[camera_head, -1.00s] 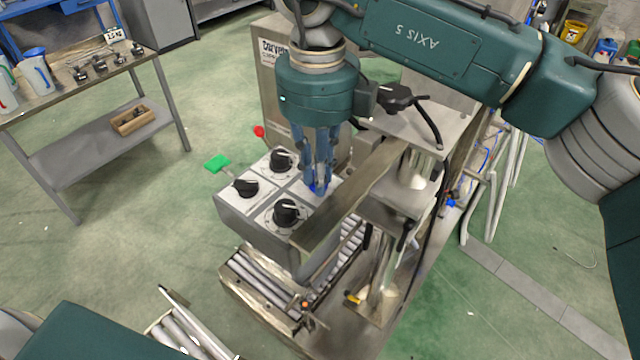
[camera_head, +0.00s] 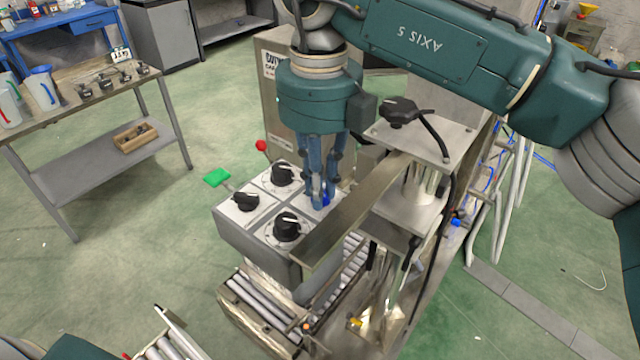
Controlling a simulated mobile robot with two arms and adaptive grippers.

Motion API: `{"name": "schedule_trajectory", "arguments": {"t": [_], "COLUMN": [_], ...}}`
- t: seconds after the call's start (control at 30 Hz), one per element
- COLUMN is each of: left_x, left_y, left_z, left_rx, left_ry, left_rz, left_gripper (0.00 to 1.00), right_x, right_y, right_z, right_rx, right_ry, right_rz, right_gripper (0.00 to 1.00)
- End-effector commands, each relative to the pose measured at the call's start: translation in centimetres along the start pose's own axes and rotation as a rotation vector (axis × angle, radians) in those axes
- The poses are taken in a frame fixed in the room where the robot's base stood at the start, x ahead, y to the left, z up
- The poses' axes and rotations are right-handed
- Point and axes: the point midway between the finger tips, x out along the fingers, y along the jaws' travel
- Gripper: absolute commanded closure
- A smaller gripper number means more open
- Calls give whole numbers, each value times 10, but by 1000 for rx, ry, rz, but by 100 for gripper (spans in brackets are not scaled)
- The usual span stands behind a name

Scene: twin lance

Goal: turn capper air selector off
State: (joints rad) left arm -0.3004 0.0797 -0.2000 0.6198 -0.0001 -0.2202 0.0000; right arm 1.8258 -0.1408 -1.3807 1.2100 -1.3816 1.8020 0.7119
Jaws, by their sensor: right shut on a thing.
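A grey control box (camera_head: 262,245) has a light top panel divided into square plates. Three black selector knobs show on it: a left one (camera_head: 245,200), a back one (camera_head: 282,173) and a front one (camera_head: 287,227). My right gripper (camera_head: 322,203) points down over the right-hand plate, its blue fingers shut on a small blue knob (camera_head: 326,196), mostly hidden between the fingertips. Which plate is the capper air selector I cannot read. My left gripper is not in view.
A metal bar (camera_head: 350,213) runs close along the panel's right side. A red ball knob (camera_head: 261,145) and a green paddle (camera_head: 216,177) stick out behind and left. Rollers (camera_head: 250,312) lie below. A workbench (camera_head: 70,125) stands at the left.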

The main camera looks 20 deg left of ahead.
Motion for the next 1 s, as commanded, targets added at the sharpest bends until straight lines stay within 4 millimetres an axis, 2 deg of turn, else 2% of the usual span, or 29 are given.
{"name": "schedule_trajectory", "arguments": {"t": [0.07, 0.1, 0.13, 0.4, 0.53, 1.0], "left_x": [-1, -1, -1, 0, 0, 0], "left_y": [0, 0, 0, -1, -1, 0], "left_z": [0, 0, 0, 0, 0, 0], "left_rx": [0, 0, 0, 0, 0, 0], "left_ry": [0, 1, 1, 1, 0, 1], "left_rz": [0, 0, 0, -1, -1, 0], "left_gripper": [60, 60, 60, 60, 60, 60], "right_x": [-6, -6, -6, -3, -11, -102], "right_y": [-1, -2, -2, -1, -1, 0], "right_z": [4, 4, 4, 2, 2, 2], "right_rx": [7, 7, 7, 3, 4, 6], "right_ry": [-18, -18, -17, -9, -9, -12], "right_rz": [2, 2, 2, 1, 0, 0], "right_gripper": [100, 79, 77, 77, 77, 77]}}
